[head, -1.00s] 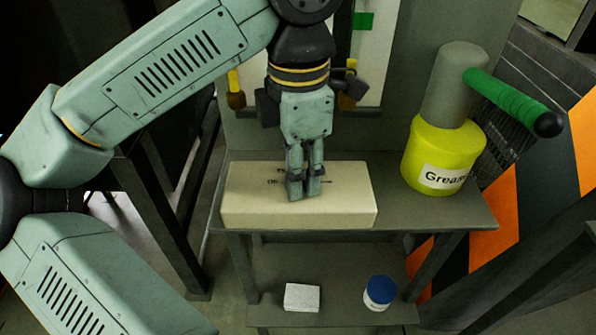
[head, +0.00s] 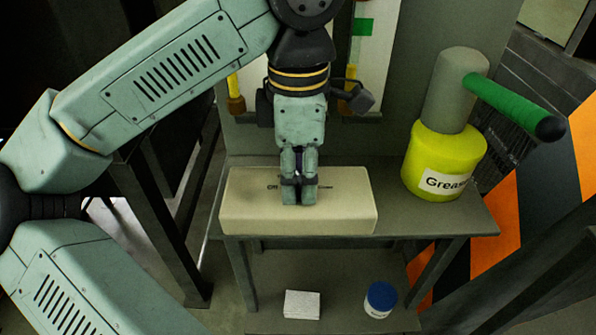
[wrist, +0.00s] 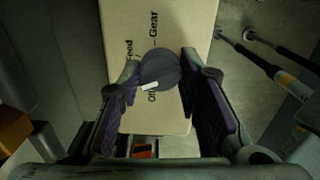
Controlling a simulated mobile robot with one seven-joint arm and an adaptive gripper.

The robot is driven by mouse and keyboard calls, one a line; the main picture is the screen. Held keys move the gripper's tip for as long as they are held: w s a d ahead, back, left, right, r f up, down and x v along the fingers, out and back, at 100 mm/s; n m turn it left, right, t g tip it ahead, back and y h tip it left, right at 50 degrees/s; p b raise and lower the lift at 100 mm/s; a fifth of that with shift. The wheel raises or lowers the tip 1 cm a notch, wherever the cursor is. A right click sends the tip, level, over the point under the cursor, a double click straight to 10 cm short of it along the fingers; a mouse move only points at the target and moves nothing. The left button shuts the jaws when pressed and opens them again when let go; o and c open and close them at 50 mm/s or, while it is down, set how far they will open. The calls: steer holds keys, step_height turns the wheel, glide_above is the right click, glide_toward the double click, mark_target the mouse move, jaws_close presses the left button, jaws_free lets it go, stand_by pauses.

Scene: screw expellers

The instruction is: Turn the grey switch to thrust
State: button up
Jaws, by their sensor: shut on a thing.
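The grey switch (wrist: 160,68) is a round dark-grey knob on a beige box (head: 240,210), seen in the wrist view. Its white mark (wrist: 150,86) sits on the knob's edge beside the "Off" label. "Gear" and what looks like "Feed" are printed on the box (wrist: 190,20) around it; I cannot make out a thrust label. My gripper (head: 299,200) points down at the box's middle and hides the knob in the head view. In the wrist view its fingers (wrist: 162,66) are closed around the knob, one on each side.
The box stands on a grey shelf table (head: 440,218). A yellow grease container (head: 432,160) with a green handle (head: 510,105) stands to the right. A white block (head: 302,304) and a blue-lidded jar (head: 380,299) sit on the lower shelf.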

mark_target(298, 177)
steer(key=o, duration=1.2)
steer(key=shift+r, duration=0.1)
steer(key=shift+r, duration=5.95)
